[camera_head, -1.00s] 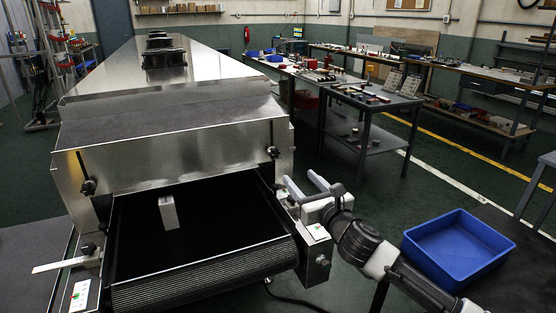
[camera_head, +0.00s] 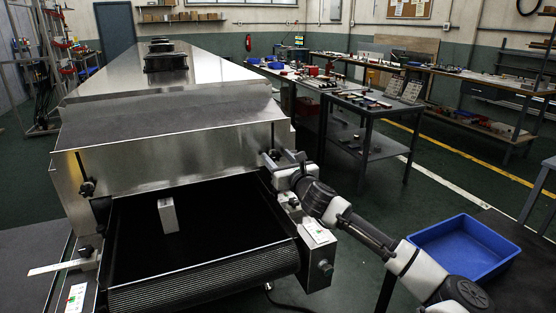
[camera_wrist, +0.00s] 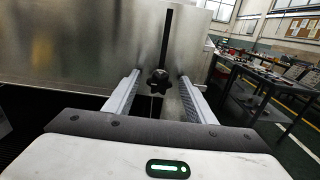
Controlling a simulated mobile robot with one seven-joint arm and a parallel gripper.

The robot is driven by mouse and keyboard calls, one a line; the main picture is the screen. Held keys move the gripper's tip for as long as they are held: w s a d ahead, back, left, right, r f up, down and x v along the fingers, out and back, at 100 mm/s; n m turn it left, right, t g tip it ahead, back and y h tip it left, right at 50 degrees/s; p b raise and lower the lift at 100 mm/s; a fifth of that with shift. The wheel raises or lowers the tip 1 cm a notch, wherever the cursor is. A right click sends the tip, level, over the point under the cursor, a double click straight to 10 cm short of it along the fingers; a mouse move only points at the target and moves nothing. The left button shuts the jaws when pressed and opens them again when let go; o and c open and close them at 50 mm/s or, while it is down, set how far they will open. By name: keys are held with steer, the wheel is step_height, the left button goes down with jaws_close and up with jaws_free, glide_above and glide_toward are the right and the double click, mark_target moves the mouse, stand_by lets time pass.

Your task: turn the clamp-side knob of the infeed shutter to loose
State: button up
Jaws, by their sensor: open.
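The infeed shutter is the steel plate (camera_head: 185,161) across the dryer's front, above the dark belt. A black lobed knob (camera_wrist: 158,80) shows in the wrist view below a dark vertical slot. My gripper (camera_wrist: 160,77) is open, with one finger on each side of this knob; I cannot tell whether they touch it. In the head view my gripper (camera_head: 279,158) is at the shutter's right end and hides this knob. Another black knob (camera_head: 87,187) is at the shutter's left end. I cannot tell from labels which knob is clamp-side.
A small pale block (camera_head: 168,215) stands on the black belt (camera_head: 135,240). A steel side box (camera_head: 318,265) with a knob is beside the belt, under my arm. A blue bin (camera_head: 462,245) is at the right. A grey cart (camera_head: 375,150) stands behind.

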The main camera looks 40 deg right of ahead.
steer(key=shift+w, duration=0.1)
steer(key=c, duration=1)
